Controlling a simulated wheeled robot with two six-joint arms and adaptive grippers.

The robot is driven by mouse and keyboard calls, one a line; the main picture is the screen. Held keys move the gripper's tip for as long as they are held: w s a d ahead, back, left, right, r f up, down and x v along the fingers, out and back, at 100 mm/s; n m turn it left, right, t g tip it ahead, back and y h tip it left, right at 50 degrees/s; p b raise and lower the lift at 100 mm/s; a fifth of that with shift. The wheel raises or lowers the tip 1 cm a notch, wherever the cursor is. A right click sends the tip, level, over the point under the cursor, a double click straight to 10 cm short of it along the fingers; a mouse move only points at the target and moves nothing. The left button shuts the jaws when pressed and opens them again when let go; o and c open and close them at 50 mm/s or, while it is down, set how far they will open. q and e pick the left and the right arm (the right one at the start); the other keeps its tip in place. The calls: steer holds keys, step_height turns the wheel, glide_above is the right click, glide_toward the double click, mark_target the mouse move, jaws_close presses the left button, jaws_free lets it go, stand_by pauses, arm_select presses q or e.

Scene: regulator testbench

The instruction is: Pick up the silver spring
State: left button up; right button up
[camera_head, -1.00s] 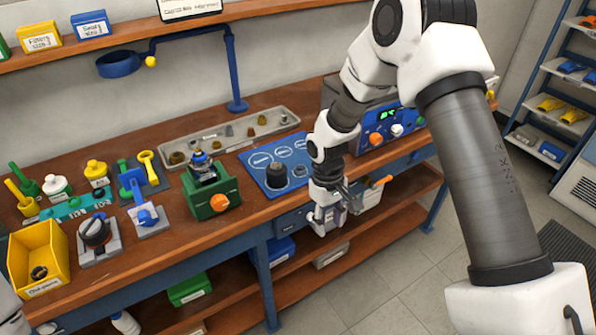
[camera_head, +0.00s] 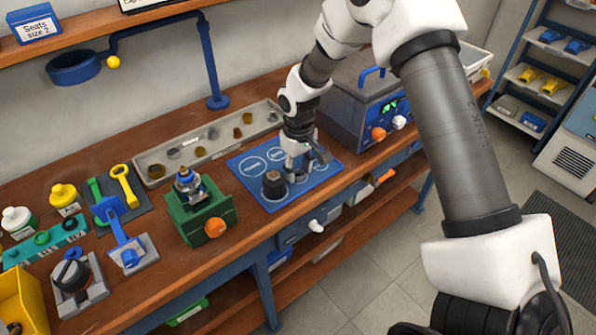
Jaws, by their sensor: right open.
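My right gripper (camera_head: 304,168) is open and points down over the right part of the blue mat (camera_head: 256,196), close to the bench's front. Its fingers cover part of the mat. I cannot clearly make out the silver spring; the area beneath and between the fingers is mostly hidden. A dark cylindrical part (camera_head: 274,186) stands on the mat just left of the gripper. My left gripper is not in view.
A grey tray (camera_head: 165,150) with several small parts lies behind the mat. A green fixture (camera_head: 192,222) with an orange knob stands to the left. A blue-fronted test unit (camera_head: 372,112) stands close on the right.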

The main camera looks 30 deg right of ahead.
steer(key=shift+w+f, duration=0.1)
steer(key=shift+f, duration=0.05)
steer(key=shift+s+r, duration=0.25)
steer(key=shift+s, duration=0.05)
steer(key=shift+c, duration=1.3)
steer(key=shift+s, duration=0.1)
steer(key=c, duration=0.4)
steer(key=shift+c, duration=0.2)
